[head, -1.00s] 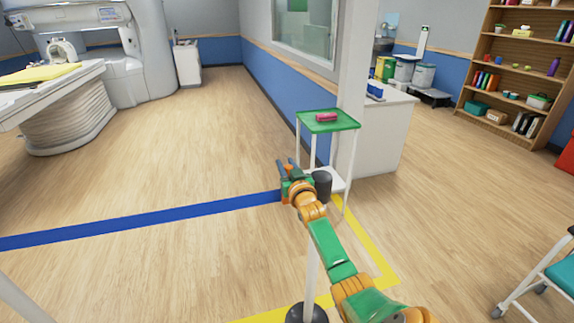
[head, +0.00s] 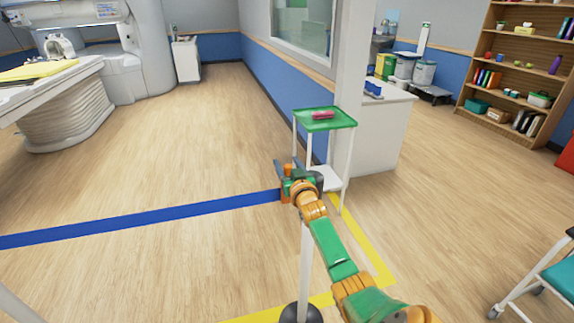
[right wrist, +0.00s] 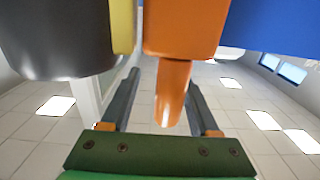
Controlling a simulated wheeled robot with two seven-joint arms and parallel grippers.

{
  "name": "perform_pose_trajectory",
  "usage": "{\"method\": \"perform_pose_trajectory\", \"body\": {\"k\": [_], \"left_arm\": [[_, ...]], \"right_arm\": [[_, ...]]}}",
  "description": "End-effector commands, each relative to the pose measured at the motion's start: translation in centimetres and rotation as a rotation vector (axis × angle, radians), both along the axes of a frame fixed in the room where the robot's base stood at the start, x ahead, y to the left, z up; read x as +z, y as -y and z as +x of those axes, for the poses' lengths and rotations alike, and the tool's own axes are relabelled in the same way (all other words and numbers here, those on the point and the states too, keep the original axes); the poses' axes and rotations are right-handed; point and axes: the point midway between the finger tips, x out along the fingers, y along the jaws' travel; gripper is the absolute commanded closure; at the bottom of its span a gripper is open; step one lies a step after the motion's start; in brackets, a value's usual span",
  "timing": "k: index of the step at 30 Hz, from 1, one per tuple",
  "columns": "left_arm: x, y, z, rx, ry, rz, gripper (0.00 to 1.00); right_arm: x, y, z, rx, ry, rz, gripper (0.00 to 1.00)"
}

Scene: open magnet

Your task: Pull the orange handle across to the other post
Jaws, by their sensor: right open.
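The orange handle (right wrist: 173,90) hangs between the two fingers of my right gripper (right wrist: 160,105) in the right wrist view, with gaps at the sides. In the head view a little orange (head: 285,197) shows beside my right gripper (head: 287,168), which is open at the top of the near post (head: 304,260). The dark post head (right wrist: 60,40) is close beside the handle, with a yellow strip between them. A blue belt (head: 140,217) runs from the handle area to the left edge; it also shows in the right wrist view (right wrist: 270,25). My left gripper is out of view.
A white stand with a green top (head: 340,122) holding a pink object (head: 322,115) is just beyond the post. A white counter (head: 380,140) and pillar stand behind it. A teal chair (head: 560,277) is at right. Open floor (head: 150,170) lies left.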

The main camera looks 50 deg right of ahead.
Motion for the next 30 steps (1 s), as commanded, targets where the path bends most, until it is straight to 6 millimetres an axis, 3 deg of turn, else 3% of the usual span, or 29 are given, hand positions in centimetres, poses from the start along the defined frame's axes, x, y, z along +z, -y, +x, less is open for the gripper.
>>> {"method": "perform_pose_trajectory", "body": {"k": [8, 21, 30], "left_arm": [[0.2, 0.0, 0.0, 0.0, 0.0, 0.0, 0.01], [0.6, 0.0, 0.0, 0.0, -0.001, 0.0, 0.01], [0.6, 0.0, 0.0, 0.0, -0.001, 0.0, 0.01]], "right_arm": [[0.0, -0.5, -0.5, 0.003, 0.001, 0.002, 0.38], [-0.2, -3.2, -5.5, 0.0, -0.001, 0.003, 0.38], [-0.1, -3.5, -6.0, -0.001, 0.0, 0.002, 0.38]]}}
